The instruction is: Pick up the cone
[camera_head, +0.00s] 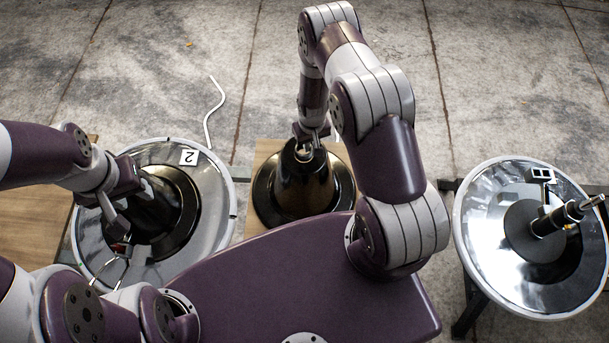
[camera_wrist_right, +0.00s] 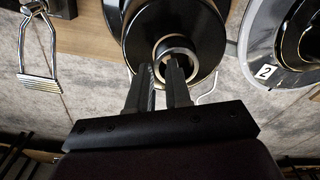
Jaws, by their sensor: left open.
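A glossy black cone (camera_head: 318,190) with a wide round base is in the middle of the head view, over a wooden board. Its open ring top (camera_wrist_right: 194,60) shows in the right wrist view. My right gripper (camera_head: 310,138) points down at the cone's top. In the wrist view its fingers (camera_wrist_right: 163,66) lie at the near side of the ring, one seemingly outside and one over the opening; whether they clamp the wall is unclear. My left gripper (camera_head: 132,208) is open and empty above a dark round piece (camera_head: 183,205) on the left dish.
The left silver dish (camera_head: 222,222) bears a "2" label (camera_head: 188,157) and has a wire handle (camera_head: 110,270) near its front. Another silver dish (camera_head: 485,265) with a metal-tipped post (camera_head: 555,217) stands at right. A bent white rod (camera_head: 212,110) lies on the concrete floor behind.

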